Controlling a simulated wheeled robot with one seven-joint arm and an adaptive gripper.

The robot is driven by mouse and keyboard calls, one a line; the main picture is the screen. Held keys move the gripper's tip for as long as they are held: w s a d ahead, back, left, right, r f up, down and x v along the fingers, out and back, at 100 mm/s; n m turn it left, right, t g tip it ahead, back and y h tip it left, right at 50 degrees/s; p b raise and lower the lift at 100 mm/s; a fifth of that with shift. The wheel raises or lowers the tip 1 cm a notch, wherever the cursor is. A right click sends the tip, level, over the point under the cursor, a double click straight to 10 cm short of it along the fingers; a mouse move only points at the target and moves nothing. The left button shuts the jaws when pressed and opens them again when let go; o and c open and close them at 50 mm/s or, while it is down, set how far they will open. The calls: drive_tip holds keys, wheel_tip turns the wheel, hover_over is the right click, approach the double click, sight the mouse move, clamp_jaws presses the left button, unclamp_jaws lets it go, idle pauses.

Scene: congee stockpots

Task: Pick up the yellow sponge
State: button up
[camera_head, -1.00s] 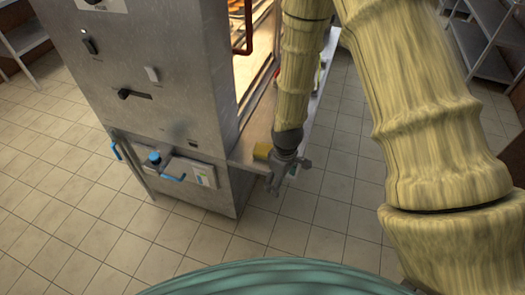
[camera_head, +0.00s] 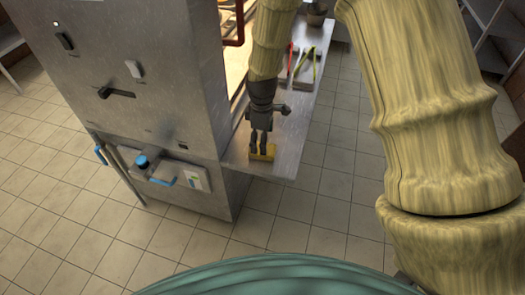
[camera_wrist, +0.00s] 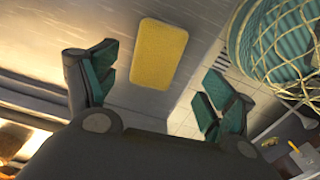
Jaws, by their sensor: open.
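The yellow sponge (camera_head: 263,152) lies on the metal shelf (camera_head: 287,160) near its front end. In the wrist view the sponge (camera_wrist: 159,54) is a flat yellow block with rounded corners, lying beyond the fingers and between their lines. My gripper (camera_head: 261,146) is just over the sponge in the head view, pointing down and partly covering it. In the wrist view my gripper (camera_wrist: 158,88) is open, its two teal-padded fingers wide apart with nothing between them. I cannot tell the exact gap between fingertips and sponge.
A tall steel cabinet (camera_head: 150,55) stands directly left of the shelf. A tray with red and yellow-green items (camera_head: 300,65) and a small pot (camera_head: 316,14) sit farther back on the shelf. The tiled floor (camera_head: 335,185) to the right is clear.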

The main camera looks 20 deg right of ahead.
drive_tip(key=shift+w+d+f, duration=0.1)
drive_tip(key=shift+w+f, duration=0.05)
drive_tip(key=shift+f, duration=1.35)
drive_tip(key=shift+w+d+f, duration=0.1)
drive_tip(key=shift+f, duration=1.35)
drive_tip(key=c, duration=1.1)
